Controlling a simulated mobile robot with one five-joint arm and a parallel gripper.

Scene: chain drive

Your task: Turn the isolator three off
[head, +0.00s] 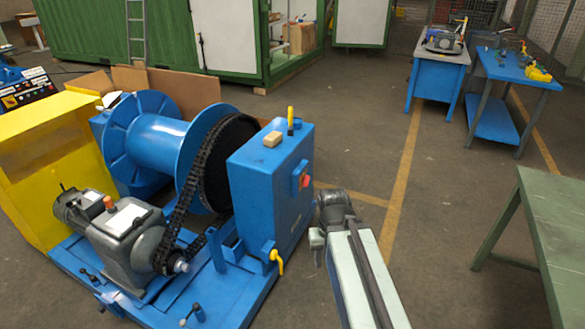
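A blue cabinet (268,185) stands at the right end of the chain drive machine. A red rotary knob (304,180) sits on its right face. I cannot read any label, so I cannot tell whether this is isolator three. My arm reaches in from the bottom edge, and its end with my gripper (318,241) is just right of the cabinet, lower than the knob and apart from it. The gripper is small and seen edge-on; its fingers cannot be made out.
A yellow lever (277,261) hangs at the cabinet's base. A chain (192,180) runs by the blue drum (155,135) to the grey motor gearbox (128,230). A green table (560,225) stands at right, blue workbenches (495,65) behind. The floor between is clear.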

